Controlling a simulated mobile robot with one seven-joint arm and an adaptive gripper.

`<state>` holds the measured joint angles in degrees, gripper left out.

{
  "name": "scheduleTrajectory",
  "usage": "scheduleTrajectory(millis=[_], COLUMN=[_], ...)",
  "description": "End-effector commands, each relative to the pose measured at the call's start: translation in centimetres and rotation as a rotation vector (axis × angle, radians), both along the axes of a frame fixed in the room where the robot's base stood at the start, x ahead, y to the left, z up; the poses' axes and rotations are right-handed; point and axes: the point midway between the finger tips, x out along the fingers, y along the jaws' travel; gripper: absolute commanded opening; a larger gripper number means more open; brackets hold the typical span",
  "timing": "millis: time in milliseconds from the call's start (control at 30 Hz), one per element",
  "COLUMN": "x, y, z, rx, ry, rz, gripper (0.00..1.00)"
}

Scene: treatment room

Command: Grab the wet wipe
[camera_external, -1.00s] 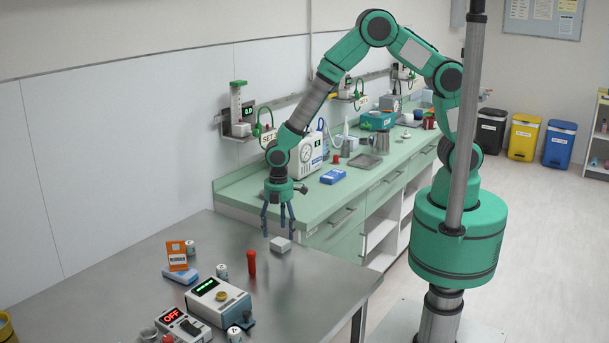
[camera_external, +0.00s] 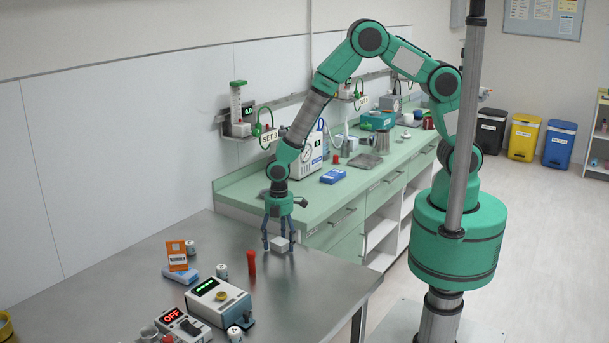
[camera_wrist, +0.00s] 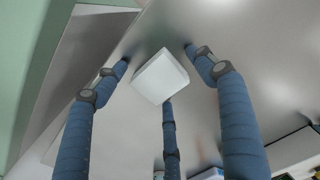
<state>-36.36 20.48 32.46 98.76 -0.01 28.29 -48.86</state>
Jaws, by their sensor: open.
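A small white block-like packet, which looks like the wet wipe (camera_external: 280,244), lies on the steel table. In the wrist view the white packet (camera_wrist: 161,77) shows between my fingertips. My gripper (camera_external: 279,242) points down with its blue fingers spread around the packet, low over the table. In the wrist view the open fingers of my gripper (camera_wrist: 158,62) stand to the left, right and near side of the packet, with one fingertip close to its near corner. I cannot tell whether that finger touches it.
A red cylinder (camera_external: 252,266) stands just left of the packet. A beige device with a green display (camera_external: 220,303), a device reading OFF (camera_external: 182,325) and an orange box (camera_external: 177,256) stand further left. The steel table (camera_external: 310,285) is clear on the right.

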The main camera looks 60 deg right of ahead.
Motion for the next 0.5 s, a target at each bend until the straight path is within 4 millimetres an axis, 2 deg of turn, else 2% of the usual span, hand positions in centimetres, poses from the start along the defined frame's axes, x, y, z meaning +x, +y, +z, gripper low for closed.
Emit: scheduleTrajectory(millis=[100, 300, 500], x=[0.00, 0.00, -0.01], y=[0.00, 0.00, -0.01], z=[0.00, 0.00, -0.01], rx=[0.000, 0.000, 0.000], ry=[0.000, 0.000, 0.000], rz=[0.000, 0.000, 0.000], gripper=[0.70, 0.35, 0.35])
